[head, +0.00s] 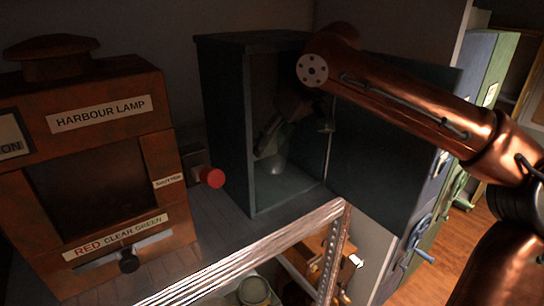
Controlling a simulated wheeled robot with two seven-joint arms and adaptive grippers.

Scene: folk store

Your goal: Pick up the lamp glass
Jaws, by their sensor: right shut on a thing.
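The lamp glass (278,160) is a pale, see-through piece inside the open dark grey cabinet (228,125), low in its shadowed interior. My right arm reaches over the open door into the cabinet from the right. My right gripper (271,145) is shut on the lamp glass at its upper part. The gripper and the glass are dim, so the exact finger contact is hard to see. I cannot tell whether the glass touches the cabinet floor. My left gripper is not in view.
The cabinet door (390,160) stands open to the right. A rusty harbour lamp box (105,95) stands at the left, with a red round knob (212,177) between it and the cabinet. A metal frame (270,245) crosses the front. Green cabinets (485,85) stand at the far right.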

